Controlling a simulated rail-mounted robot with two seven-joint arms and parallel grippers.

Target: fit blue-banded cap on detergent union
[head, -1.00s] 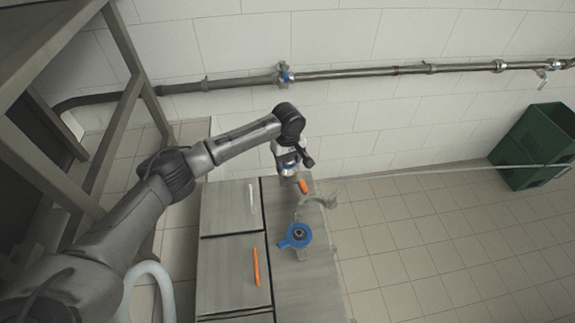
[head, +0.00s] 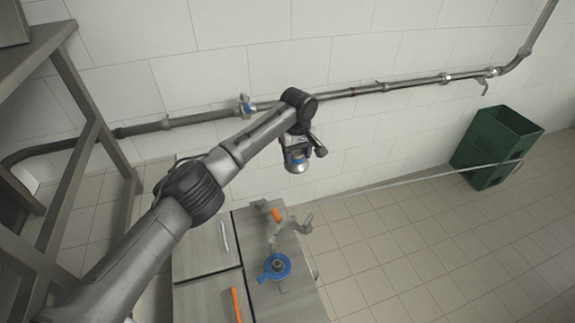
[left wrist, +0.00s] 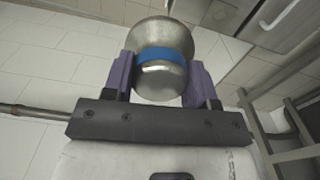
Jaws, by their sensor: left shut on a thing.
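My left gripper (head: 297,160) is shut on the blue-banded cap, a rounded metal piece with a blue band. The cap (left wrist: 162,55) sits between the two purple-grey fingers in the left wrist view; it also shows below the wrist in the head view (head: 296,166). The gripper is in front of the white wall, below the pipe in the picture and beyond the cabinet top. A pipe fitting with a blue mark (head: 245,104) is on the wall pipe, left of the gripper. I cannot tell which fitting is the detergent union. My right gripper is not in view.
The metal cabinet (head: 205,249) carries a blue ring-like part (head: 275,267), a grey hooked bracket (head: 292,226) and orange pieces. A metal frame (head: 92,125) stands at left. Green crates (head: 497,146) stand at right. Floor right of the cabinet is clear.

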